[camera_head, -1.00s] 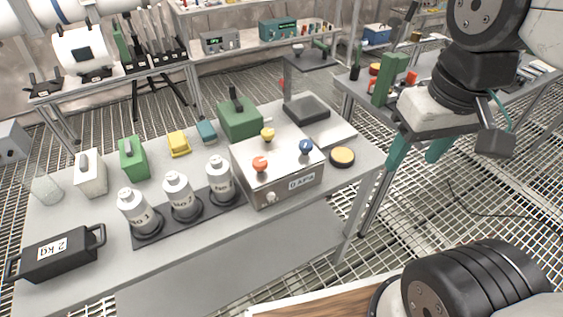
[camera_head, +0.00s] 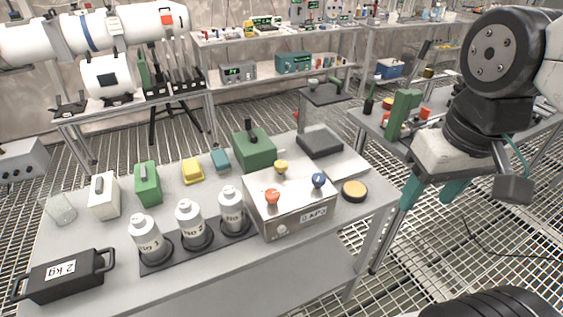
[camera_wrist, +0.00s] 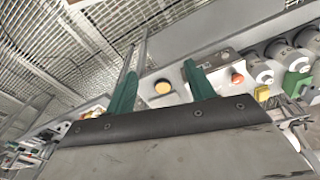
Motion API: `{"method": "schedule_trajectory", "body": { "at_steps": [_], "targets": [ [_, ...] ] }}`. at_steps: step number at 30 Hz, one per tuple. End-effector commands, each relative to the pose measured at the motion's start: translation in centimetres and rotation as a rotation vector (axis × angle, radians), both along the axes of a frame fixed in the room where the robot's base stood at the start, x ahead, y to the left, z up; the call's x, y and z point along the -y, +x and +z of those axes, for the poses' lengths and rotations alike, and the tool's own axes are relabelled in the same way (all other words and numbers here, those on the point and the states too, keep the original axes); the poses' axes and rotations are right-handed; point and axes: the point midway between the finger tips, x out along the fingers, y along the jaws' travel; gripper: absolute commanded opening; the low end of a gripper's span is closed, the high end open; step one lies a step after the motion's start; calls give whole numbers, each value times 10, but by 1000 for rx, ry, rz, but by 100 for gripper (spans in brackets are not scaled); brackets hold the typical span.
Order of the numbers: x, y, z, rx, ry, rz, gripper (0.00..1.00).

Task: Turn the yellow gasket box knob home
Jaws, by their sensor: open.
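The steel gasket box (camera_head: 297,216) stands on the grey bench, with a "0 kPa" label on its front. Its yellow knob (camera_head: 281,166) is at the back of the top, with a red knob (camera_head: 272,196) and a blue knob (camera_head: 318,180) nearer the front. My gripper (camera_head: 431,193) is open and empty, with teal fingers pointing down, to the right of the bench and apart from the box. In the wrist view the fingers (camera_wrist: 160,69) are spread, and the red knob (camera_wrist: 237,78) shows beside one of them. I cannot make out the yellow knob there.
A yellow-topped round disc (camera_head: 354,190) lies right of the box. White bottles (camera_head: 190,222) stand in a black rack to its left. A green box (camera_head: 254,150) and a stand with a dark plate (camera_head: 319,144) are behind. A side bench (camera_head: 372,122) stands behind my arm.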

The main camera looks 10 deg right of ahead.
Motion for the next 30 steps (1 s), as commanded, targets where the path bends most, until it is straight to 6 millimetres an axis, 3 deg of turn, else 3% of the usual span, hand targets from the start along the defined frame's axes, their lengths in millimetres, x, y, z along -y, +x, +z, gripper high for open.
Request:
{"method": "schedule_trajectory", "body": {
  "at_steps": [4, 8, 14, 21, 27, 30],
  "targets": [
    [-10, 10, -12, -77, -2, 44, 54],
    [-25, 39, -17, -153, -9, 110, 54],
    [-60, 107, -29, -222, -22, 326, 54],
    [-118, 195, -62, -246, -32, 682, 54],
    [-162, 259, -88, -204, -39, 986, 54],
    [-172, 286, -82, -139, -53, 1124, 54]
  ]
}}
